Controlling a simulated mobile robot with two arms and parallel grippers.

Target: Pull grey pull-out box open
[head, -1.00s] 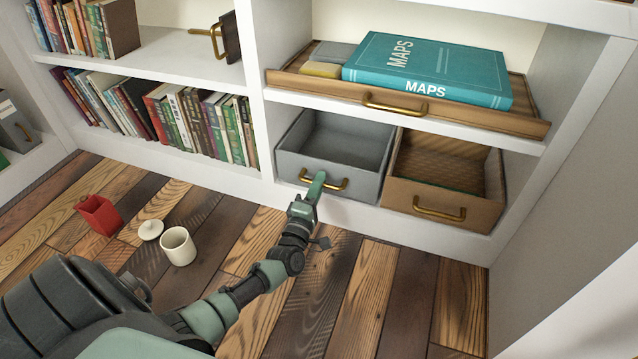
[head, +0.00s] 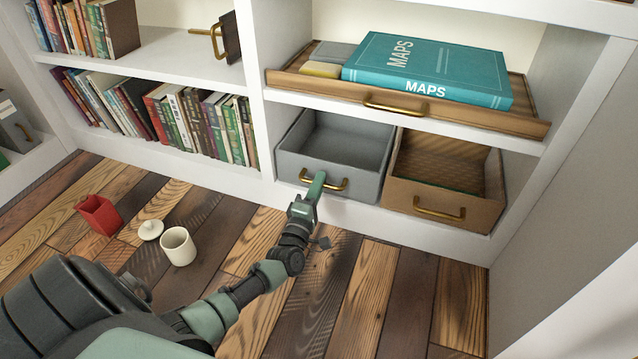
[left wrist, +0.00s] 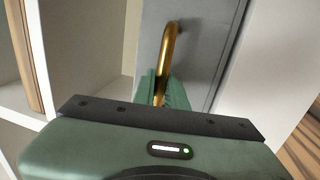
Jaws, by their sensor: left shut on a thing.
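The grey pull-out box (head: 360,176) sits in the lower shelf compartment, left of a brown box. It looks empty inside. Its front carries a brass handle (head: 338,185). My left gripper (head: 318,182) is at the left part of that handle, shut on it. In the left wrist view the green fingers (left wrist: 165,92) close around the brass handle (left wrist: 170,45), with the grey front (left wrist: 205,50) behind it. The fingers hide part of the handle. My right gripper does not show.
A brown box (head: 480,205) with a brass handle stands right beside the grey one. A tray (head: 500,123) with a teal MAPS book (head: 430,72) is on the shelf above. A white cup (head: 178,247), a lid (head: 150,230) and a red container (head: 98,215) stand on the plank floor.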

